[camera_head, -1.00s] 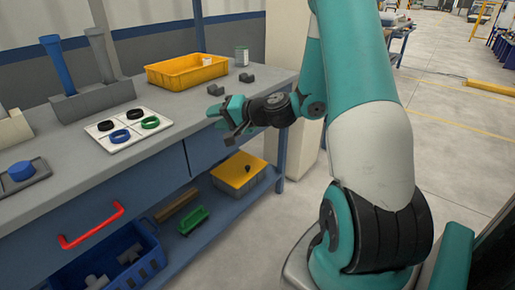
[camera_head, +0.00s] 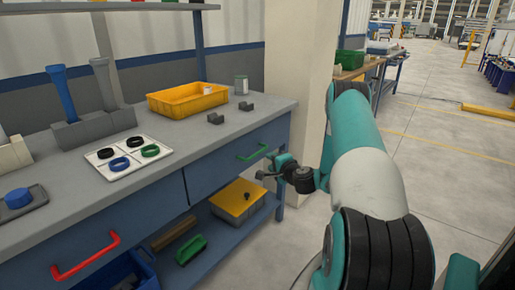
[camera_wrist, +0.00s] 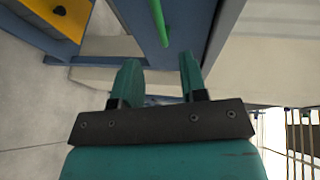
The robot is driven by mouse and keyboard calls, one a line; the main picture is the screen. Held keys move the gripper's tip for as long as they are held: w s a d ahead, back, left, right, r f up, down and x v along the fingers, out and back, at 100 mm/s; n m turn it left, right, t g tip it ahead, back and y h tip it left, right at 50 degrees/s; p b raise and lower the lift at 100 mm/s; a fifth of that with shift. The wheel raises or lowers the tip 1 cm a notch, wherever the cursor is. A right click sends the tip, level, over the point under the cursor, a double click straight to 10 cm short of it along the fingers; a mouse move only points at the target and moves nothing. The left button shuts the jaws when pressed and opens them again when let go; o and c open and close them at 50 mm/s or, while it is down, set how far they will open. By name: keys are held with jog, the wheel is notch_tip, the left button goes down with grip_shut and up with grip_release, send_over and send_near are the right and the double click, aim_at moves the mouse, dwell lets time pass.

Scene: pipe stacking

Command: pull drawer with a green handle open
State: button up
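The drawer (camera_head: 215,170) with a green handle (camera_head: 253,152) is in the right part of the workbench front in the head view. It looks shut. My gripper (camera_head: 268,170) is just in front of and below the right side of the green handle, apart from it. In the wrist view the green handle (camera_wrist: 159,22) runs lengthwise ahead of my fingers, in line with the gap between them. My gripper (camera_wrist: 158,72) is open there, its two teal fingers apart with nothing between them.
A drawer with a red handle (camera_head: 86,258) is at the left. A yellow bin (camera_head: 187,101) and a white tray with rings (camera_head: 128,157) stand on the bench top. A yellow-lidded box (camera_head: 238,198) is on the shelf below. A pillar (camera_head: 301,90) rises behind the bench's right end.

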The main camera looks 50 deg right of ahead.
aim_at(258, 152)
jog(key=x, duration=1.1)
jog(key=shift+w+d+f, duration=0.1)
jog(key=shift+w+f, duration=0.1)
jog(key=shift+w, duration=0.05)
grip_shut()
